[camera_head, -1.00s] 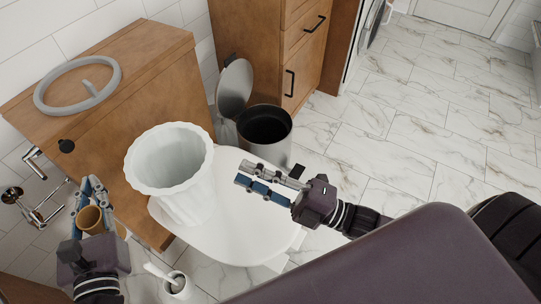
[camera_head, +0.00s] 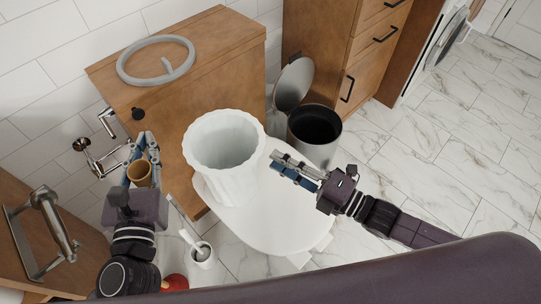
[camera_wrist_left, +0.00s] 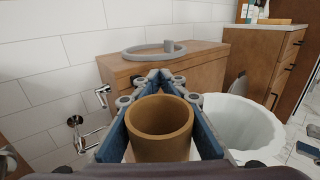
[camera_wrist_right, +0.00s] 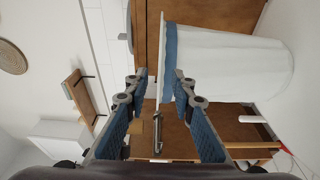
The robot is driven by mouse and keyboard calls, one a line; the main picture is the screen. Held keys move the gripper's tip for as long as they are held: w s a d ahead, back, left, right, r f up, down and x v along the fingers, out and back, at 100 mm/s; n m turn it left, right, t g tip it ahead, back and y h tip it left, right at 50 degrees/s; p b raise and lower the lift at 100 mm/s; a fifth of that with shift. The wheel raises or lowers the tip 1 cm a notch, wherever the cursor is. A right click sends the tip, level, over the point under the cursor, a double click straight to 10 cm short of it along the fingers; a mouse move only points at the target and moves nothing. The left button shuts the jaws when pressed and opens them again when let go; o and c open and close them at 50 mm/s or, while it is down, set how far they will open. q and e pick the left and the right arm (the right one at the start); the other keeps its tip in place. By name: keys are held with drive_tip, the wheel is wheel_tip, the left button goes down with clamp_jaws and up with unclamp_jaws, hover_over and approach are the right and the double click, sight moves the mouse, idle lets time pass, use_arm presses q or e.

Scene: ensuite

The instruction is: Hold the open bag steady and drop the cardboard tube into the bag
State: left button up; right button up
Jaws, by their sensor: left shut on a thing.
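The brown cardboard tube (camera_head: 139,174) is held upright in my left gripper (camera_head: 146,145), left of the bag. In the left wrist view the tube (camera_wrist_left: 160,132) sits between the blue finger pads, its open end up. The white, ribbed bag (camera_head: 232,181) stands open on the white toilet lid, its mouth facing up. It also shows in the left wrist view (camera_wrist_left: 240,130), right of the tube. My right gripper (camera_head: 279,166) is open and empty, right of the bag and apparently apart from it. The right wrist view shows the bag (camera_wrist_right: 230,65) beyond the right finger.
The toilet lid (camera_head: 276,222) is under the bag. A wooden cabinet (camera_head: 200,70) with a grey ring (camera_head: 125,70) stands behind. A toilet brush holder (camera_head: 203,256) stands near my left arm. Marble floor lies clear at right.

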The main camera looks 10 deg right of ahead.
drive_tip(key=shift+x, duration=1.85)
drive_tip(key=shift+c, duration=0.4)
clamp_jaws()
use_arm(q)
drive_tip(key=w+d+r, duration=0.3)
drive_tip(key=w+d, duration=1)
drive_tip(key=w, duration=0.2)
drive_tip(key=shift+a+f, duration=0.15)
drive_tip(key=shift+f, duration=2.75)
